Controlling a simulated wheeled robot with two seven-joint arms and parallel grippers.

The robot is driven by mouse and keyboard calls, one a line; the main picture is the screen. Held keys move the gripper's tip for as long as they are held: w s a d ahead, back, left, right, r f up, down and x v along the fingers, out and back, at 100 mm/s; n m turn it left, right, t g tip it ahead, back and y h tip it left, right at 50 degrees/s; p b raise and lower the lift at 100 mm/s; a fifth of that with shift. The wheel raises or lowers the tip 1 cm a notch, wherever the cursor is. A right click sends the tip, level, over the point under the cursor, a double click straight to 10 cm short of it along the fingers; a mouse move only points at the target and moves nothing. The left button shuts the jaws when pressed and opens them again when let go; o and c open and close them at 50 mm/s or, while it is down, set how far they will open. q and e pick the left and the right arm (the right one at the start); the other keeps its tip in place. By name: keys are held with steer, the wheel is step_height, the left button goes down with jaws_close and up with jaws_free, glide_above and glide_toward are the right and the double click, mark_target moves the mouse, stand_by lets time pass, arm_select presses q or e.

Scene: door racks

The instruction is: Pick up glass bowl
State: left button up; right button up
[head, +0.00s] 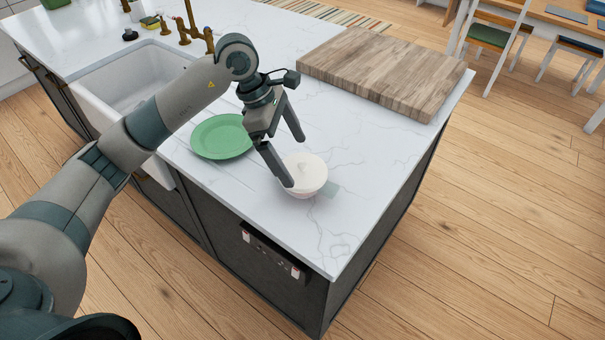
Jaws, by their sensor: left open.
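A small pale bowl (313,182), whitish with a faint pink tint on its side, stands upright on the white marble counter near its front corner. A white shape shows inside it. I take it for the glass bowl. My left gripper (294,160) is open, with its fingers pointing down at the bowl's left and far side. One fingertip overlaps the bowl's left rim in the head view; I cannot tell whether it touches. The other finger is above and behind the bowl. My right gripper is not in view.
A green plate (215,138) lies on the counter left of the bowl. A white sink (125,85) with brass taps is farther left. A thick wooden board (385,75) covers the back right. The counter (375,165) is clear right of the bowl, up to its edge.

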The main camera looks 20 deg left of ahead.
mark_target(299, 163)
arm_select(q)
steer(key=shift+d+f, duration=0.1)
stand_by(0.3)
steer(key=shift+s+d+f+p, duration=0.1)
steer(key=shift+d+f+p, duration=0.3)
steer(key=shift+p, duration=0.3)
steer(key=p+x, duration=0.1)
steer(key=x, duration=0.2)
steer(key=shift+s+d+r+p, duration=0.1)
steer(key=shift+s+d+p, duration=0.05)
steer(key=shift+p, duration=0.2)
steer(key=shift+d+f, duration=0.15)
steer(key=shift+f, duration=0.4)
steer(key=c, duration=1.3)
